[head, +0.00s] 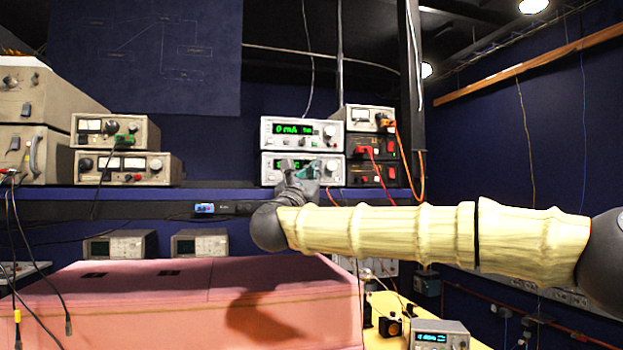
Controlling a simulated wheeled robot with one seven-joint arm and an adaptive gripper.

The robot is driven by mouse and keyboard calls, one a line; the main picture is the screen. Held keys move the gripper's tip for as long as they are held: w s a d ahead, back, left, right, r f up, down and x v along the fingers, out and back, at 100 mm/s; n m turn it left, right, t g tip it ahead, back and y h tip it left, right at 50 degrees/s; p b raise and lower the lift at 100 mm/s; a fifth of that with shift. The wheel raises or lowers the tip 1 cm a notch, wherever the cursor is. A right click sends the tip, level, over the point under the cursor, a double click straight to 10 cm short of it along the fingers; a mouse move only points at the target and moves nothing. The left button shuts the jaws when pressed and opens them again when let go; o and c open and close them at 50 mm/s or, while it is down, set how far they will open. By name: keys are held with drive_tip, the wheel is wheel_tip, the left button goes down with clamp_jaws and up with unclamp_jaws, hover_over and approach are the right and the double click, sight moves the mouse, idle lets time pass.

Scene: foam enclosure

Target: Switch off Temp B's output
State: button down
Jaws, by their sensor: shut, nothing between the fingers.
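Two white instruments with green displays are stacked on the shelf. The upper instrument (302,133) shows a reading that looks like "0 mA" and has a round knob at its right. The lower instrument (267,171) has a lit green display, partly covered by my gripper, and a knob at its right. No label reading "Temp B" can be made out on either. My gripper (298,165) is shut and empty, raised in front of the lower instrument's face. The picture does not show whether it touches the front panel. The buttons behind it are hidden.
Boxes with red and orange cables (372,148) stand right of the stack. Grey bench instruments (115,131) stand on the shelf (220,196) at left. A pink foam block (200,310) lies below my arm. A dark post (411,100) stands right of the shelf instruments.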

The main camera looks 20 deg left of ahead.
drive_tip(key=shift+a+f, duration=0.1)
drive_tip(key=shift+f, duration=0.4)
drive_tip(key=shift+f+b, duration=0.25)
drive_tip(key=shift+b, duration=0.4)
drive_tip(key=shift+s+d+f+b, duration=0.1)
drive_tip(key=shift+s+d+b, duration=0.15)
drive_tip(key=shift+b, duration=0.1)
drive_tip(key=shift+s+f, duration=0.1)
drive_tip(key=s+d+b, duration=0.1)
drive_tip(key=s+b, duration=0.1)
drive_tip(key=s+d+b, duration=0.1)
drive_tip(key=b, duration=0.1)
drive_tip(key=shift+s+d+r, duration=0.35)
drive_tip(key=shift+r, duration=0.05)
